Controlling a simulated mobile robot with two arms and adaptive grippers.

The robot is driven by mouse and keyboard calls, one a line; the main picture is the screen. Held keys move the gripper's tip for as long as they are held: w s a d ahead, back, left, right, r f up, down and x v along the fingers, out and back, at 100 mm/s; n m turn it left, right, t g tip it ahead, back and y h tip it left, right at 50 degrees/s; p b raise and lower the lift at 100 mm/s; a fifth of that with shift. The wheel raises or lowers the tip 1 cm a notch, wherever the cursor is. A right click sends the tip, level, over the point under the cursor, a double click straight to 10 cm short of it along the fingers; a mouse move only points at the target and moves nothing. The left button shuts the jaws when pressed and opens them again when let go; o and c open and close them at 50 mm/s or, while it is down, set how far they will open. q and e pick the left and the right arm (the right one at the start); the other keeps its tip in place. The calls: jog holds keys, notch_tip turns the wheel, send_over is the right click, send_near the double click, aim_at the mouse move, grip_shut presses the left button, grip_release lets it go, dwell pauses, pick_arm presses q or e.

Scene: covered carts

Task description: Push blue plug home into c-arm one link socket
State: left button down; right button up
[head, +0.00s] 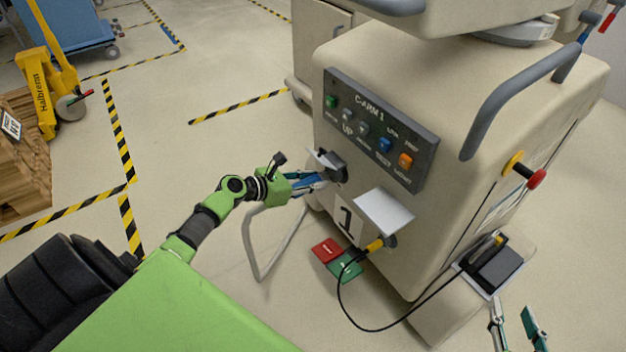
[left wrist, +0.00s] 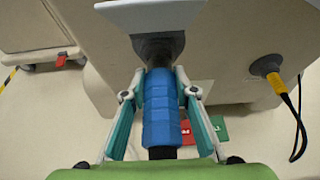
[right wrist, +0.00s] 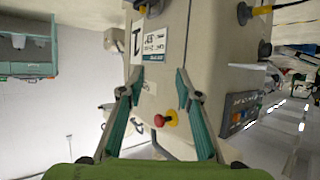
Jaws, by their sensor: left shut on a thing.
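The C-arm one cart (head: 400,95) carries a dark socket (head: 338,172) below its panel, under a raised pale flap (head: 322,158). My left gripper (head: 318,180) is shut on the blue plug at this socket. In the left wrist view, the ribbed blue plug (left wrist: 160,108) sits between the fingers, in line with the dark socket (left wrist: 157,46). Its front end meets the socket mouth; how deep it sits is hidden. My right gripper (head: 518,325) is open and empty at the lower right; its spread fingers also show in the right wrist view (right wrist: 158,82).
A yellow plug (head: 376,244) with a black cable sits in a lower socket under another flap (head: 384,212). A grey cable (head: 262,262) loops below my left gripper. Red (head: 328,250) and green (head: 345,266) cards are near the cart's foot.

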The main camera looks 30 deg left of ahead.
aim_at(323, 175)
jog(key=shift+f, duration=0.15)
pick_arm(q)
jog(key=shift+w+d, duration=0.15)
jog(key=shift+w, duration=0.3)
pick_arm(e)
jog(key=shift+s+d, duration=0.1)
jog(key=shift+d, duration=0.05)
pick_arm(q)
jog(key=shift+w+d, duration=0.2)
jog(key=shift+w, duration=0.15)
pick_arm(e)
jog(key=shift+s+d+f+g, duration=0.1)
jog(key=shift+s+f+g, duration=0.05)
jog(key=shift+f+g, duration=0.2)
pick_arm(q)
jog(key=shift+w+d, duration=0.1)
jog(key=shift+w, duration=0.2)
pick_arm(e)
jog(key=shift+s+d+f, duration=0.1)
jog(key=shift+s+f, duration=0.1)
jog(key=shift+f, duration=0.05)
pick_arm(q)
jog(key=shift+w, duration=0.1)
pick_arm(e)
jog(key=shift+s+f, duration=0.1)
